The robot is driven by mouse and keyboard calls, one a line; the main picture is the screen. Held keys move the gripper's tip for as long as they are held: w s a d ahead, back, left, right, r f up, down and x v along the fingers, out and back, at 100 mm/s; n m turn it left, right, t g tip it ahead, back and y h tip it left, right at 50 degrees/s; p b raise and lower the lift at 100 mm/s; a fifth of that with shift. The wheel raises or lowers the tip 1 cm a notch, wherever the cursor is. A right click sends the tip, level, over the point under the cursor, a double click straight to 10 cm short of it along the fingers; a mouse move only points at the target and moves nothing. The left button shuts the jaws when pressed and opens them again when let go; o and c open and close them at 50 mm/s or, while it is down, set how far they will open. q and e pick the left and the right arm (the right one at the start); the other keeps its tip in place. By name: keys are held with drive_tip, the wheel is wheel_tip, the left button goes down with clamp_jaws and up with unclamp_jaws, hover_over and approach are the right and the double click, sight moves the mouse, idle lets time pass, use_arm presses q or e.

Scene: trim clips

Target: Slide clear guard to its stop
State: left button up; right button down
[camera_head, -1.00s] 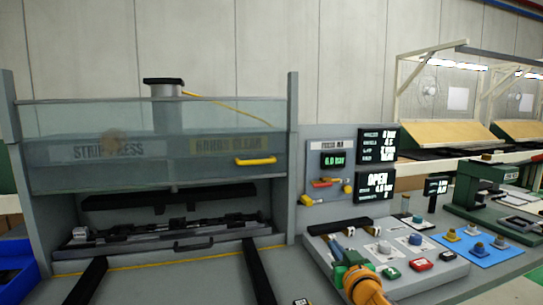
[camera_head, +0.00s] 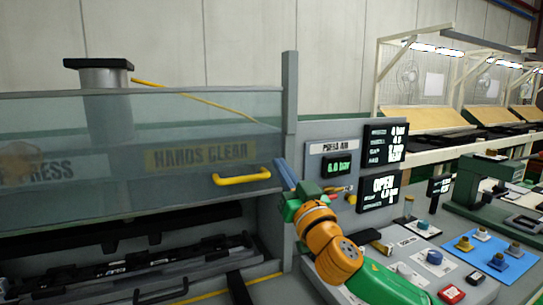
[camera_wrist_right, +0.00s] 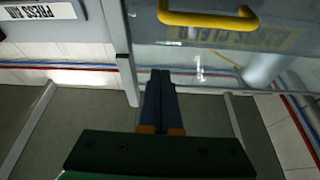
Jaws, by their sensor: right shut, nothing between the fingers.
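The clear guard (camera_head: 120,190) is a see-through panel with "HANDS CLEAR" lettering across the front of the press at the left. It stands raised, with an open gap below it. Its yellow handle (camera_head: 241,177) is near the lower right corner. It also shows at the top of the right wrist view (camera_wrist_right: 208,20). My right gripper (camera_head: 284,172) has blue fingers, shut and empty, just right of the handle and apart from it. In the right wrist view the fingertips (camera_wrist_right: 160,74) point towards the guard, below the handle. My left gripper is not in view.
The grey guard post (camera_head: 289,110) stands right behind my fingers. A press air panel (camera_head: 333,150) with displays is to the right. A button console, a blue mat (camera_head: 490,262) and a green press (camera_head: 490,190) stand further right. Black tooling (camera_head: 130,275) lies under the guard.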

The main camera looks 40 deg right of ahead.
use_arm(q)
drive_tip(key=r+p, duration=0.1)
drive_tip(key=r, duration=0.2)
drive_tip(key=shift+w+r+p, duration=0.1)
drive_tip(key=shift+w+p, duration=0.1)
drive_tip(key=shift+p, duration=0.2)
use_arm(e)
drive_tip(key=w+f, duration=0.1)
drive_tip(key=w, duration=0.2)
drive_tip(key=w+d+f, duration=0.1)
drive_tip(key=w, duration=0.1)
drive_tip(key=shift+w+f, duration=0.1)
drive_tip(key=shift+f, duration=0.2)
drive_tip(key=shift+w+d, duration=0.1)
